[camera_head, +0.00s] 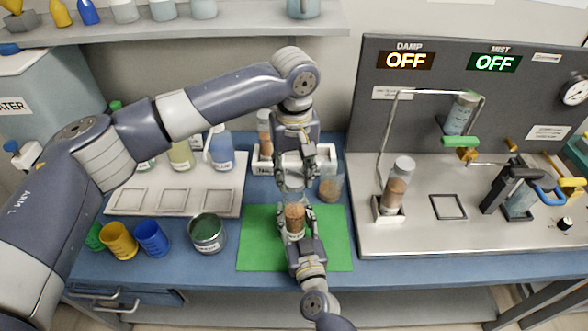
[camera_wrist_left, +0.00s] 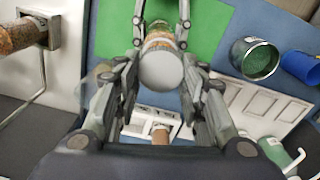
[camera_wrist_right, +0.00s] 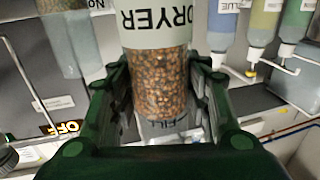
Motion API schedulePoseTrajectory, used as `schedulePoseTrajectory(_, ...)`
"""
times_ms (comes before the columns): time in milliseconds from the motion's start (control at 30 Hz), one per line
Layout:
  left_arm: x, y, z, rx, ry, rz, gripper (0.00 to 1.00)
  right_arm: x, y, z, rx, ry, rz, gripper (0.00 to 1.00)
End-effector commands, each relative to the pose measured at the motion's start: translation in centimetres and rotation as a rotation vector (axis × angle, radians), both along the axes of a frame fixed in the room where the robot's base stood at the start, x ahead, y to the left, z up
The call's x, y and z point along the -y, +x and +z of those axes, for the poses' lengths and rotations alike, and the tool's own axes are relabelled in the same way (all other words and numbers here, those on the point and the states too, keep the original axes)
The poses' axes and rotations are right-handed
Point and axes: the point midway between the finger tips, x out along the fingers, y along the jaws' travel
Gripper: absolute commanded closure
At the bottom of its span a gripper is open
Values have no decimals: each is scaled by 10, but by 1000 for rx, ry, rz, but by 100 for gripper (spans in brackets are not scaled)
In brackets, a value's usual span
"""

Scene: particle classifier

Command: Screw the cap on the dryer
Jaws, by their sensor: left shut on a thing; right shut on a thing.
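The dryer (camera_head: 294,221), a clear cylinder of brown granules, stands upright above the green mat. My right gripper (camera_head: 297,230) is shut around it; its label reads DRYER in the right wrist view (camera_wrist_right: 155,85). My left gripper (camera_head: 294,172) comes down from above, shut on the pale round cap (camera_head: 293,187). In the left wrist view the cap (camera_wrist_left: 162,70) is between the left fingers, in line with the dryer's top. The fingers partly hide the joint, so I cannot tell how far the cap is seated.
The green mat (camera_head: 258,252) lies below. A beaker (camera_head: 331,187) stands just right of the left gripper. A dark green cup (camera_head: 207,232), a blue cup (camera_head: 152,238) and a yellow cup (camera_head: 119,241) are at left. Another granule-filled bottle (camera_head: 397,191) stands on the steel station.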

Motion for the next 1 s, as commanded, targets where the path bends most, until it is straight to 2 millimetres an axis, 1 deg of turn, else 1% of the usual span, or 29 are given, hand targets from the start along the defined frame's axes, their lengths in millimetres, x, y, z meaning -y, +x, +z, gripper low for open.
schedulePoseTrajectory(433,0,0,0,-1,0,0,70,0,0,0,0,0,0,99)
schedulePoseTrajectory(767,0,-1,-17,-2,1,0,70,0,0,0,0,0,0,99)
schedulePoseTrajectory(1000,0,0,-18,-1,0,0,70,0,0,0,0,0,0,99)
